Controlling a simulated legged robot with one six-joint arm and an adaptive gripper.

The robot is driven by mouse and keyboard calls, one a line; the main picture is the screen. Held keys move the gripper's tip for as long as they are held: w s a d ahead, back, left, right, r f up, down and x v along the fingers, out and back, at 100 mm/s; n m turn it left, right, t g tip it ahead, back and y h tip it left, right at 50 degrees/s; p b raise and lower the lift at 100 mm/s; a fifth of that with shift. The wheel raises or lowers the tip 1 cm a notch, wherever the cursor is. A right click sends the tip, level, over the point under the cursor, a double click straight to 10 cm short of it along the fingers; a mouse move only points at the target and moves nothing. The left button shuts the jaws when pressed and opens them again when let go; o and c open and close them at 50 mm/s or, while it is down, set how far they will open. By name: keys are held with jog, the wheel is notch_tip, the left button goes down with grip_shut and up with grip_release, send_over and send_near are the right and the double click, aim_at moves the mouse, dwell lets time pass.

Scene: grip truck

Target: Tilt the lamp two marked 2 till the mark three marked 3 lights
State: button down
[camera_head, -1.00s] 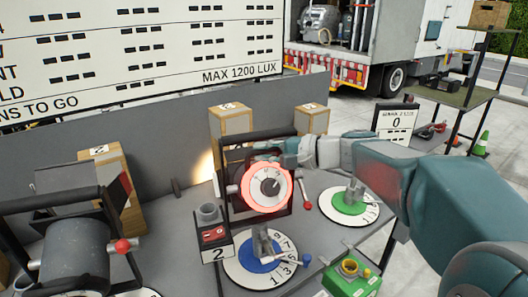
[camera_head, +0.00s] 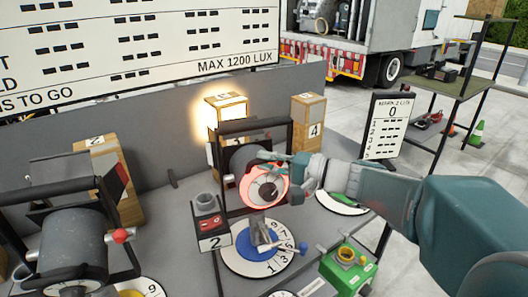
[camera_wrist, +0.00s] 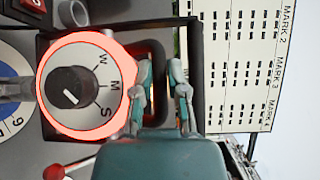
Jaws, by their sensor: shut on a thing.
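Lamp two (camera_head: 245,160) is a grey drum in a black yoke, with a glowing red ring and a dial on its rear. The dial (camera_wrist: 72,88) with W, M and S fills the left of the wrist view. A plate marked 2 (camera_head: 214,242) stands at its base.
A box marked 4 (camera_head: 308,122) stands right of mark three, and a box marked 2 (camera_head: 105,165) to the left. Another lamp (camera_head: 65,245) stands at the left. A blue dial (camera_head: 262,243) and a green button box (camera_head: 348,265) are in front. A readout board (camera_head: 391,125) shows 0.

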jog(key=shift+s+d+f, duration=0.2)
jog(key=shift+s+f, duration=0.25)
jog(key=shift+f, duration=0.2)
jog(key=c, duration=0.9)
grip_release()
jog(key=shift+c, duration=0.2)
jog(key=v, duration=1.1)
jog(key=shift+d, duration=0.4)
jog(key=shift+s, duration=0.15)
